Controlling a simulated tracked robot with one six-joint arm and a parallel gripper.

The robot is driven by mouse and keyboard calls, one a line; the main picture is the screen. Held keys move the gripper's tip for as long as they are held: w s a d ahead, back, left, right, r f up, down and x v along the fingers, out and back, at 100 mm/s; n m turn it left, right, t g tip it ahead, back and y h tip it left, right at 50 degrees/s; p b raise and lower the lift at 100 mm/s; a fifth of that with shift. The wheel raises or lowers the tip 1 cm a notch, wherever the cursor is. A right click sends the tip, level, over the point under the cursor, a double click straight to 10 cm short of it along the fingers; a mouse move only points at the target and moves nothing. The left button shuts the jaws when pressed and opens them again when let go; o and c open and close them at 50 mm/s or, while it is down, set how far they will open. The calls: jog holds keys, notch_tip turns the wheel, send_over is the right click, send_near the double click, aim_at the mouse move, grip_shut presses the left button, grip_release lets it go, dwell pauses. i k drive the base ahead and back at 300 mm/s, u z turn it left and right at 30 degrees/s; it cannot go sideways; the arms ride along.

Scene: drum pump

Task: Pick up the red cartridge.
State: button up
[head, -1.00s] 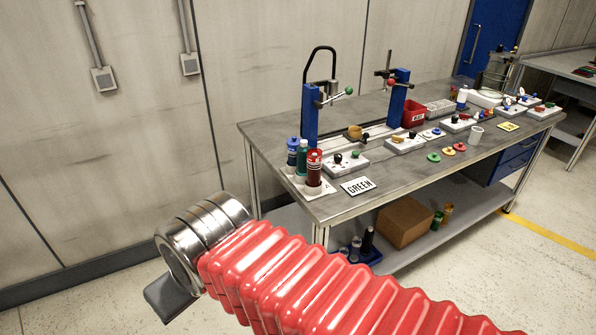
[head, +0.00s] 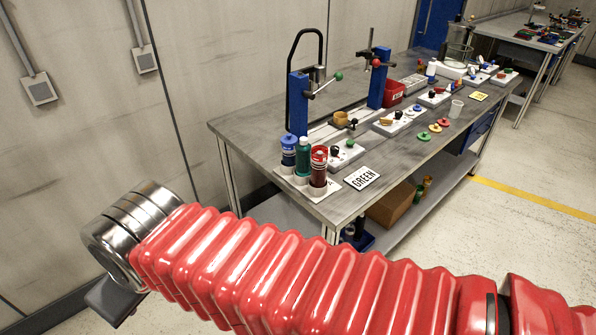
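The red cartridge (head: 319,166) stands upright at the near left corner of the workbench, in a white holder (head: 285,178). A blue cartridge (head: 288,151) and a green cartridge (head: 303,157) stand close beside it on its left. My arm, in a red ribbed cover, crosses the lower part of the view. At its far end, below and left of the bench, a dark grey part (head: 112,298) that seems to belong to my gripper shows past the metal wrist. Its fingers cannot be made out. It is well apart from the red cartridge.
A brown box (head: 388,207) sits on the lower shelf. Floor is clear at right.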

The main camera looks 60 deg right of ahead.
aim_at(318, 163)
jog(key=i, duration=0.9)
jog(key=z, duration=2)
